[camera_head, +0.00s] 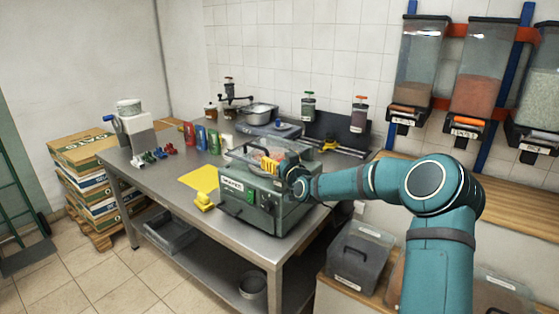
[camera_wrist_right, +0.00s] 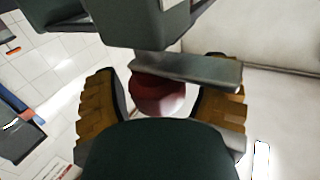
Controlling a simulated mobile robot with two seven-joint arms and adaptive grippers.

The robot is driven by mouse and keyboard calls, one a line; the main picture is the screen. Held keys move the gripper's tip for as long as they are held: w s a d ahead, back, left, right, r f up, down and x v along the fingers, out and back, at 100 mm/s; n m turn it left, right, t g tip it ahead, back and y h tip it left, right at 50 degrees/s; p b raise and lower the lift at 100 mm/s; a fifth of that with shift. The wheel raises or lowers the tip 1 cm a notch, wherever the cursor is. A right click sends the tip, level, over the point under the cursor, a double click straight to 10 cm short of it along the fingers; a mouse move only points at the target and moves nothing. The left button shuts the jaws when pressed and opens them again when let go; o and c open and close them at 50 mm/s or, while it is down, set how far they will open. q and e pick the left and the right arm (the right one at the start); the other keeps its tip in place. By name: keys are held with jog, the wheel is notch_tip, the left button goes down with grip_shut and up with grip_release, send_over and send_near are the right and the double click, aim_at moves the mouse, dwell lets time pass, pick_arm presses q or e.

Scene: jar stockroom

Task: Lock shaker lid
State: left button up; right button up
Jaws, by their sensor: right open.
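The green shaker (camera_head: 262,207) stands on the front right of the steel table. Its clear lid (camera_head: 238,157) is on top, partly hidden by my right gripper; I cannot tell whether it is locked. My right gripper (camera_head: 270,163) is at the top of the shaker, its yellow fingers beside the lid. In the right wrist view my right gripper (camera_wrist_right: 162,105) is open. A grey metal bar (camera_wrist_right: 190,70) crosses between its fingertips, with a dull red round thing (camera_wrist_right: 157,92) just beyond it. I cannot tell whether the fingers touch either. My left gripper is out of view.
The steel table (camera_head: 165,190) has a yellow sheet (camera_head: 200,178) and a small yellow object (camera_head: 203,201) left of the shaker. Red, blue and green packs (camera_head: 201,137) stand behind. A grey bin (camera_head: 358,255) sits low at right. Dispensers (camera_head: 480,65) hang on the wall.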

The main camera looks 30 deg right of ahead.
grip_shut()
jog(key=shift+f, duration=0.1)
